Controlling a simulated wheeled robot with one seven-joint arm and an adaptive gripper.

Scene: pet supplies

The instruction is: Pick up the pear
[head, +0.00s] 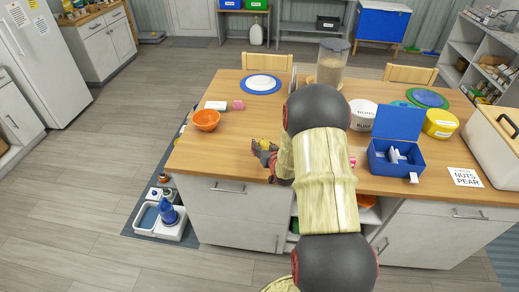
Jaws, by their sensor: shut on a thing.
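My gripper (268,155) is at the front edge of the wooden table, left of my arm, and my arm hides much of it. It is closed around a small yellowish thing (264,143) that looks like the pear, of which only a little shows. I cannot tell whether it touches the table top. A white card (466,177) reading "NUTS PEAR" lies at the table's right front.
On the table (205,160) are an orange bowl (206,120), a blue-rimmed plate (261,84), a clear container (332,62), an open blue box (396,155), a yellow tin (440,123) and a wooden-lidded bin (495,150). The table's left front is clear.

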